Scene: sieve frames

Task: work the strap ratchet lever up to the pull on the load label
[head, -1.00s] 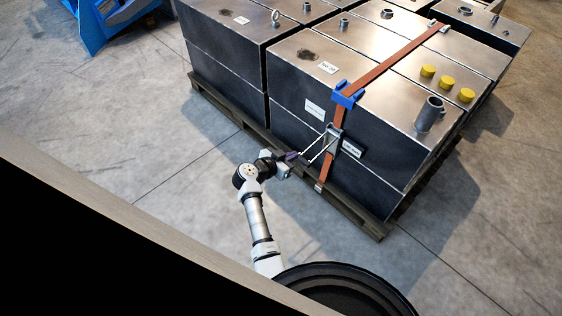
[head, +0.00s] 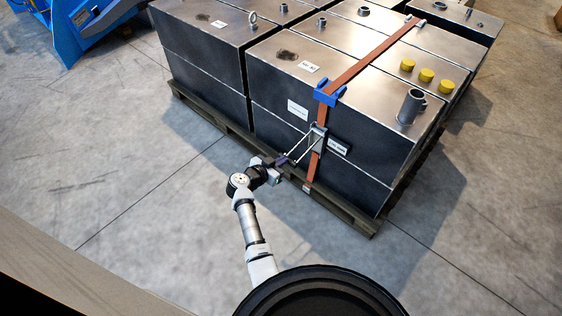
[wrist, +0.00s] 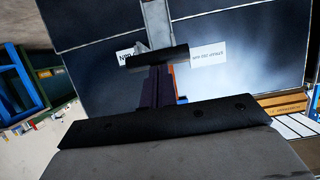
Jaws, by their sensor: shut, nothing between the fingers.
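An orange strap (head: 357,68) runs over the tanks and down the front face. The strap ratchet (head: 318,138) sits on that face, and its pale two-armed lever (head: 298,146) sticks out toward my gripper. My gripper (head: 284,159) is shut and empty at the lever's outer end; I cannot tell whether it touches it. A white label (head: 338,146) is right of the ratchet and another (head: 297,110) is up to its left; their print is too small to read. In the wrist view, white labels (wrist: 209,54) show behind a dark bar that hides part of the ratchet.
The metal tanks (head: 205,62) stand on a wooden pallet (head: 345,213). A blue corner guard (head: 329,92) sits under the strap at the top edge. Yellow caps (head: 427,75) and a pipe stub (head: 411,106) stand on top. The concrete floor left of the pallet is clear.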

